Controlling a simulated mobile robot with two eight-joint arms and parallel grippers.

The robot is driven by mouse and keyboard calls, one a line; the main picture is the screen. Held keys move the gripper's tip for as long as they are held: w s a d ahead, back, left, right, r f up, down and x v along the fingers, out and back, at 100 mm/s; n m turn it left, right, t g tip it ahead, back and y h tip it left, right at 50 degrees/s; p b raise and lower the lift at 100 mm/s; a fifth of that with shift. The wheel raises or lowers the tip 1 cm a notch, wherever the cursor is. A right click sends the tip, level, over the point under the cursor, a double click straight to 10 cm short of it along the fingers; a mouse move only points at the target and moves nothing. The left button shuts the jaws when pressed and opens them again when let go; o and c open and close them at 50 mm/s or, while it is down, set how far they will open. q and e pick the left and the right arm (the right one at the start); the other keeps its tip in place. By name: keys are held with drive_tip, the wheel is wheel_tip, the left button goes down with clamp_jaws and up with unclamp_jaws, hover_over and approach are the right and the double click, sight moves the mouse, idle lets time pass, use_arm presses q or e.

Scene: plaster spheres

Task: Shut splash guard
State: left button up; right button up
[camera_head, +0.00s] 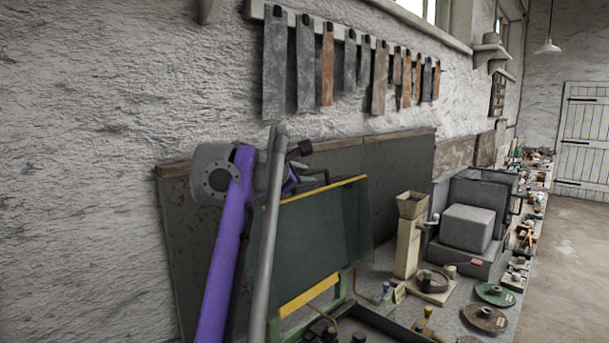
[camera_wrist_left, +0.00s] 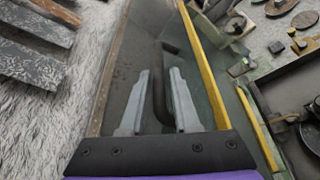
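The splash guard (camera_head: 320,228) is a see-through dark panel with a yellow strip along its top edge. It stands raised, tilted, above a green-framed machine with another yellow strip (camera_head: 310,295). In the left wrist view the guard's yellow edge (camera_wrist_left: 205,65) runs just right of the fingers. My left gripper (camera_wrist_left: 160,72) is open, its two grey fingers apart. A dark curved bar (camera_wrist_left: 160,98) shows between them; I cannot tell whether they touch it. In the head view the purple arm reaches up to the guard's top left, and the fingers are mostly hidden. My right gripper is not in view.
A dark board (camera_head: 390,165) leans on the wall behind the guard. A cream hopper device (camera_head: 408,240), a grey block (camera_head: 467,228) and several discs (camera_head: 486,318) stand on the bench to the right. Metal strips (camera_head: 304,62) hang above.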

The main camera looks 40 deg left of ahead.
use_arm(q)
drive_tip(key=shift+w+f, duration=0.1)
drive_tip(key=shift+c, duration=0.3)
clamp_jaws()
idle(1.1)
